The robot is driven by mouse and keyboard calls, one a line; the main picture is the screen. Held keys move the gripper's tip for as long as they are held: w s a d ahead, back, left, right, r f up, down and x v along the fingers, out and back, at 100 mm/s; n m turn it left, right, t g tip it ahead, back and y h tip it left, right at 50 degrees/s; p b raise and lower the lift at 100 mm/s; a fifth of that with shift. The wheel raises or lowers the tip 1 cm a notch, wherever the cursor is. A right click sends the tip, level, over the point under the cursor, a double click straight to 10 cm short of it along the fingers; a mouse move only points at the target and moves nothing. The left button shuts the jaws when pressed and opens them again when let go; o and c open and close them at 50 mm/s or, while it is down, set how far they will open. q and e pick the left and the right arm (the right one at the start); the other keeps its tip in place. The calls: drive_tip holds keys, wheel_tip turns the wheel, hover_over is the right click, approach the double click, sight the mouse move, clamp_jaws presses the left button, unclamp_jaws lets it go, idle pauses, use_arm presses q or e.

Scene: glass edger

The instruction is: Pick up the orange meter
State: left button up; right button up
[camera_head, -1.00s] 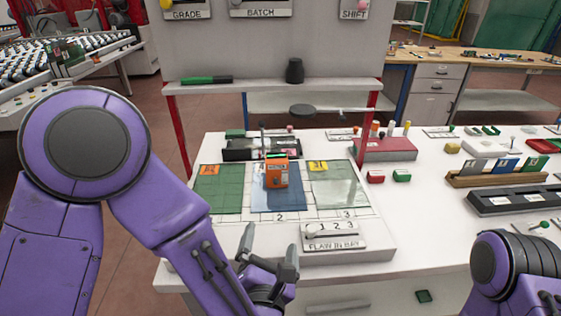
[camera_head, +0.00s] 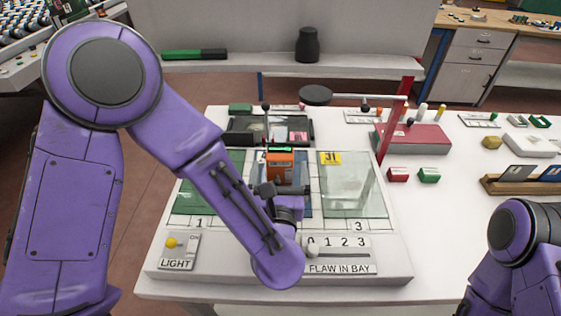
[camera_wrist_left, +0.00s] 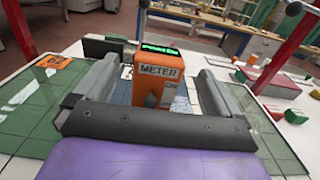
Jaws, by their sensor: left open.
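The orange meter (camera_head: 281,170) stands upright on the middle glass bay of the white inspection table, with a green display on top. In the left wrist view the meter (camera_wrist_left: 158,72) faces me, its label reading METER. My left gripper (camera_head: 280,190) is in front of it, partly hidden by its own wrist in the head view. In the left wrist view the left gripper's fingers (camera_wrist_left: 155,88) are spread, one at each side of the meter, with gaps between. My right arm shows at the lower right of the head view, but its gripper is out of frame.
Green glass (camera_head: 212,185) lies in bay 1 and clear glass (camera_head: 352,190) with a yellow tag in bay 3. A black tray (camera_head: 268,131) is behind the meter. The FLAW IN BAY panel (camera_head: 342,268) is in front. Red and green blocks (camera_head: 398,174) sit at the right.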

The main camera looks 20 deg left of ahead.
sight(280, 163)
use_arm(q)
drive_tip(key=x, duration=0.1)
drive_tip(key=p+x, duration=0.1)
drive_tip(key=x, duration=0.2)
drive_tip(key=shift+w+a+f, duration=0.15)
drive_tip(key=shift+w+f, duration=0.1)
drive_tip(key=c, duration=1.3)
